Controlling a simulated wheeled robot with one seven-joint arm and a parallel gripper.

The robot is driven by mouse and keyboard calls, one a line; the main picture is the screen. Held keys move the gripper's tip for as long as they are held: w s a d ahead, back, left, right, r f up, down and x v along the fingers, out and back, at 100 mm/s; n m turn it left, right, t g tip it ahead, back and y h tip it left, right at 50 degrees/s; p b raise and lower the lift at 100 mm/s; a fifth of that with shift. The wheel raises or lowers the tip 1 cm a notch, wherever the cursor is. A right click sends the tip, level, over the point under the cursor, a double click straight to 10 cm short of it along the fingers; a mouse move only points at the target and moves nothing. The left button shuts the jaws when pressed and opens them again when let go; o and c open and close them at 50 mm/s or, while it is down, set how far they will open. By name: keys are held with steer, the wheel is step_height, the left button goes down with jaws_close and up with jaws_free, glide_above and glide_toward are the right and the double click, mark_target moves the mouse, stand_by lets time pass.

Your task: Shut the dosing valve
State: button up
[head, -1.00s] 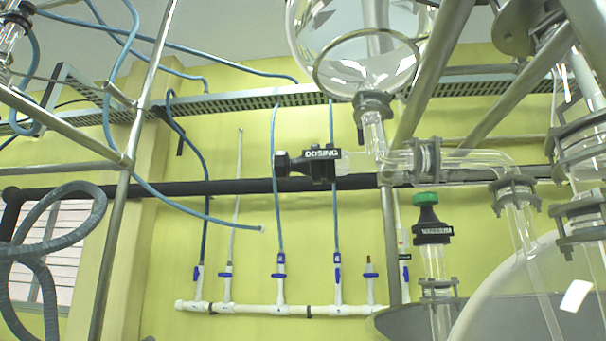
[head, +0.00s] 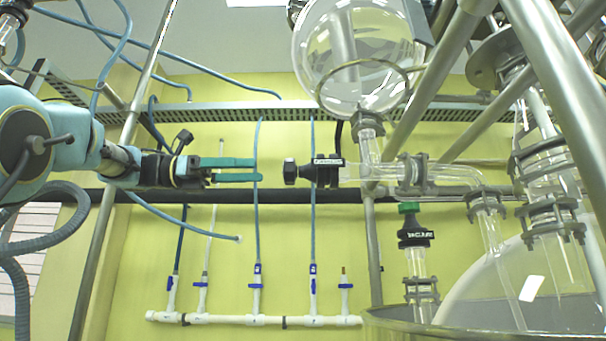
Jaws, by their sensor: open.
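The dosing valve (head: 324,172) is a black body with a label on top and a black knob (head: 290,171) on its left end. It sits on a horizontal glass side tube below the round glass vessel (head: 358,60). My gripper (head: 256,170) comes in from the left at about the knob's height. Its two green fingers are apart with nothing between them. In the picture a gap separates the fingertips from the knob. The depth between them is hard to judge.
A second black valve with a green cap (head: 409,208) stands at lower right. Metal frame poles (head: 374,260) and glass pipes (head: 480,183) crowd the right side. Blue hoses (head: 313,225) and a white manifold (head: 240,319) run along the yellow wall behind.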

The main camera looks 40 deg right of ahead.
mark_target(294, 183)
steer(key=p+x, duration=0.2)
steer(key=x, duration=0.7)
steer(key=shift+s+d+f, duration=0.1)
steer(key=shift+s+d, duration=0.05)
steer(key=shift+d, duration=0.2)
steer(key=shift+c, duration=0.4)
steer(key=c, duration=1.3)
steer(key=shift+m, duration=0.3)
steer(key=m+b, duration=0.4)
steer(key=m, duration=0.1)
steer(key=shift+f, duration=0.15)
steer(key=m+b, duration=0.4)
steer(key=m, duration=0.2)
steer(key=shift+m, duration=0.4)
steer(key=m+b, duration=0.3)
steer(key=m, duration=0.3)
steer(key=m+b, duration=0.1)
steer(key=m, duration=0.5)
steer(key=shift+b, duration=0.35)
